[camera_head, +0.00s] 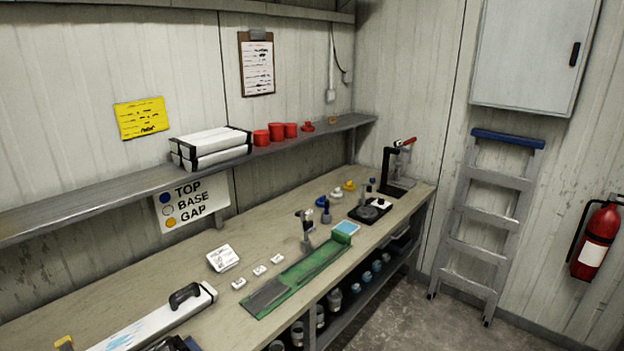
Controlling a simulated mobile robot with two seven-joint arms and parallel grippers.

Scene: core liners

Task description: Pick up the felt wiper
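A black looped handle (185,296) shows on a long white board (150,318) with blue smears, at the lower left of the workbench. It looks like the felt wiper, but I cannot make out any felt under it. The board lies at an angle on the bench top and its near end runs out of the picture. Neither of my grippers can be made out in the head view.
The wooden workbench (110,285) also holds a green tray (290,279), small white labels (260,270), a white card (223,258) and a small stand (306,232). A grey shelf (100,195) runs above. A ladder (487,225) leans at the right. Bare floor lies before the bench.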

